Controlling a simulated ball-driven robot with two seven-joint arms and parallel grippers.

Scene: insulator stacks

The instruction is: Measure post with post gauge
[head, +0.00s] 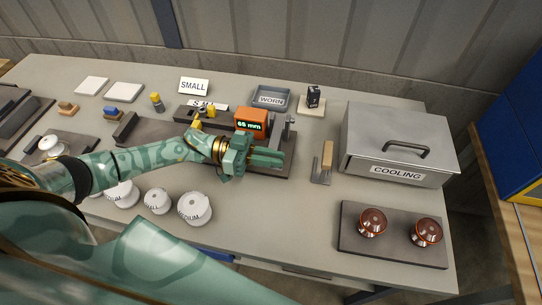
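The gauge has an orange box (250,121) with a lit green readout that looks like "65 mm". It stands on a dark base plate (279,170) beside a grey upright jaw-like part (287,128). My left gripper (281,157) is just in front of the readout, over the plate, with its fingers pointing right. The fingers lie close together, and any gap or held thing between them is hard to make out. The arm and hand hide part of the plate. I cannot pick out a post in the gauge. My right gripper is not in view.
White ribbed insulators (195,208) stand at the front left. A grey COOLING box (397,145) is at the right, behind a dark tray (386,252) with two brown insulators (372,223). A WORN tray (270,97) is behind the gauge. A wooden-handled tool (327,155) lies right of the plate.

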